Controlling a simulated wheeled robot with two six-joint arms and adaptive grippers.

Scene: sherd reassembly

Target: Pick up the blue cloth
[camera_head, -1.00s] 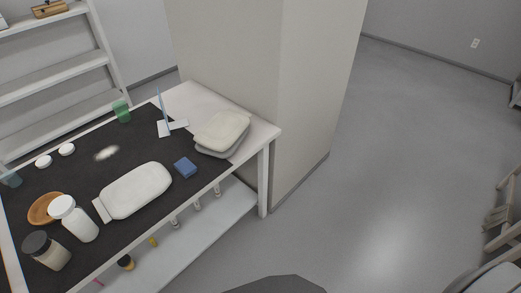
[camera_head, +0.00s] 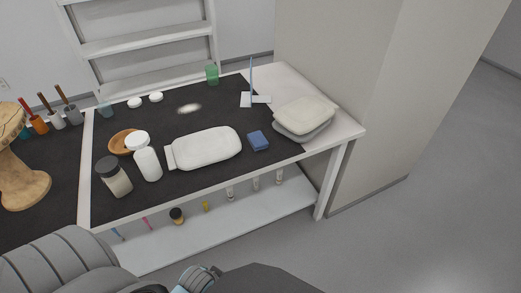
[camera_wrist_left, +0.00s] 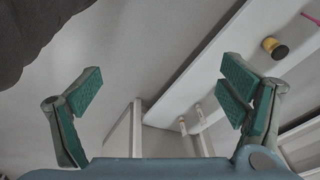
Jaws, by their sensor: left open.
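The blue cloth (camera_head: 258,141) is a small folded block on the black mat (camera_head: 230,178), toward the right end of the table in the head view. My right gripper is not in view.

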